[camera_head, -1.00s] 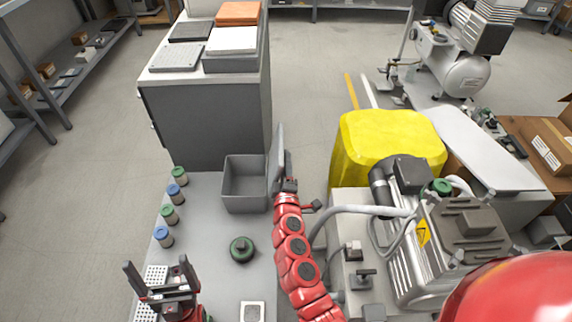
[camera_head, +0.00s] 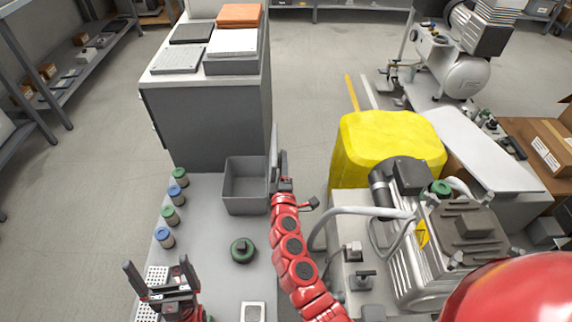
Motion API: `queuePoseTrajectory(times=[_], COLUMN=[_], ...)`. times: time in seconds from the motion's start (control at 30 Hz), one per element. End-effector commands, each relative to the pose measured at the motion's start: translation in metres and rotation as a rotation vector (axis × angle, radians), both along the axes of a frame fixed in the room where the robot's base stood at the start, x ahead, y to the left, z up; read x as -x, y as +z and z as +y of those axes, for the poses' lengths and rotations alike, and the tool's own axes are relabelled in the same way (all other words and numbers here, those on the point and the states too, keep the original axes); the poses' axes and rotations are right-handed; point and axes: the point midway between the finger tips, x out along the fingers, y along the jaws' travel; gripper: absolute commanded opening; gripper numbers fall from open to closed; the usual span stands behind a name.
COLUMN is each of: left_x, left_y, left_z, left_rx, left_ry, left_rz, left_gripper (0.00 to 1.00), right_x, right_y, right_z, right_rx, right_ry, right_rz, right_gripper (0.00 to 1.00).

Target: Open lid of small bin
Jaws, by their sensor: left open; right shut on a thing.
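The small grey bin (camera_head: 245,187) stands on the table at the foot of the grey cabinet, its top open and its inside empty. Its lid (camera_head: 275,150) stands upright at the bin's right side, seen nearly edge-on. My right gripper (camera_head: 283,178) is shut on the lid near its lower part; the fingertips are partly hidden. The red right arm reaches up to it from the bottom. My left gripper (camera_head: 158,275) is open and empty over the table's lower left, apart from the bin.
Several small jars with green and blue caps (camera_head: 177,195) line the table's left edge. A round green-topped part (camera_head: 242,250) sits in the middle. The compressor (camera_head: 420,245) and yellow bin (camera_head: 385,145) stand close on the right.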

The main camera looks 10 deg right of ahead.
Motion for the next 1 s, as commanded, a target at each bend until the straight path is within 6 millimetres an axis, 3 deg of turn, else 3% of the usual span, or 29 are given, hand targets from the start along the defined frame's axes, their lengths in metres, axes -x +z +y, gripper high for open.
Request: queuePoseTrajectory(times=[0.37, 0.4, 0.57, 0.87, 1.0], left_x=[0.0, 0.0, 0.0, 0.0, 0.0], left_y=[0.002, 0.003, 0.003, 0.003, 0.003], left_z=[0.0, 0.0, 0.0, 0.0, 0.0], left_rx=[0.0, 0.0, 0.0, 0.0, 0.0], left_ry=[0.0, 0.0, 0.0, 0.0, 0.0], left_rz=[0.0, 0.0, 0.0, 0.0, 0.0], left_gripper=[1.0, 1.0, 1.0, 1.0, 1.0], right_x=[0.0, 0.0, -0.001, 0.0, 0.011], right_y=[0.001, 0.001, 0.002, 0.002, 0.002], right_z=[0.004, 0.004, 0.004, 0.005, 0.008], right_rx=[0.058, 0.058, 0.057, 0.058, 0.058], right_ry=[0.001, 0.001, 0.001, 0.001, 0.004], right_rz=[0.015, 0.015, 0.014, 0.013, 0.013], right_gripper=[0.0, 0.43, 0.7, 0.7, 0.7])
